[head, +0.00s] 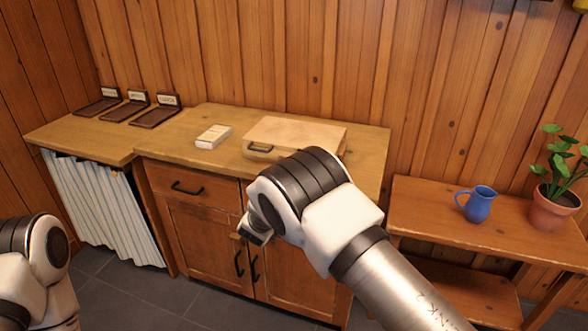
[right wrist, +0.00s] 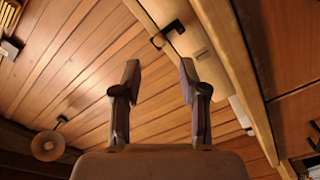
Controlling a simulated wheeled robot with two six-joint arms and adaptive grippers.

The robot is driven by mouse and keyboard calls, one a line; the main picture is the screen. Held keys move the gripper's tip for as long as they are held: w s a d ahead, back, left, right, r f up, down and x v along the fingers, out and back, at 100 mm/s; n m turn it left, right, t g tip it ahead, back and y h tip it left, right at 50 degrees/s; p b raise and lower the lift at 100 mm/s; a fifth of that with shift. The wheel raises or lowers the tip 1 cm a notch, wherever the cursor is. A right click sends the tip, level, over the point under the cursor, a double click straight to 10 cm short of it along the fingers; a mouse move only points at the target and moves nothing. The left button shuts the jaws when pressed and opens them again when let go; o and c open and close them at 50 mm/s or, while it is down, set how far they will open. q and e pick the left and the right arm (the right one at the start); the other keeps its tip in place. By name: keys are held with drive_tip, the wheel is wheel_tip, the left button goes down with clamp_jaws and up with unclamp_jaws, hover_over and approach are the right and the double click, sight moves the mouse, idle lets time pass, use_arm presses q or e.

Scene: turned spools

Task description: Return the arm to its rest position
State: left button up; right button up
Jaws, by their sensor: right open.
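My right arm (head: 335,215) reaches in from the lower right in the head view, bent in front of the wooden cabinet. Its gripper (head: 257,236) is mostly hidden behind the wrist, in front of the cabinet doors and below the counter top. In the right wrist view the right gripper (right wrist: 158,80) has its two fingers apart with nothing between them. My left arm (head: 35,265) shows only as links at the lower left of the head view; its gripper is out of frame.
On the counter (head: 185,150) are a flat wooden case (head: 298,134), a white box (head: 213,136) and three dark labelled trays (head: 155,112). A side table (head: 430,210) at the right bears a blue jug (head: 478,204) and a potted plant (head: 553,205). A striped curtain (head: 100,205) hangs at the left.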

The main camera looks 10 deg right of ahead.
drive_tip(key=s+d+f+n+g+y+p, duration=0.25)
drive_tip(key=s+d+f+g+p, duration=0.25)
drive_tip(key=s+d+f, duration=1.05)
drive_tip(key=s+a+f+g+y+p, duration=0.15)
drive_tip(key=s+f, duration=0.25)
drive_tip(key=s, duration=0.4)
drive_tip(key=s+f+g+y, duration=0.2)
drive_tip(key=s+f+g, duration=0.15)
drive_tip(key=s, duration=0.35)
drive_tip(key=s+a+m+g+y, duration=0.2)
drive_tip(key=s+a+m, duration=0.1)
drive_tip(key=s, duration=0.7)
drive_tip(key=s+a+m+g+y, duration=0.2)
drive_tip(key=s+a+m+g, duration=0.1)
drive_tip(key=s, duration=0.7)
drive_tip(key=shift+s+a+m, duration=0.15)
drive_tip(key=shift+m, duration=0.4)
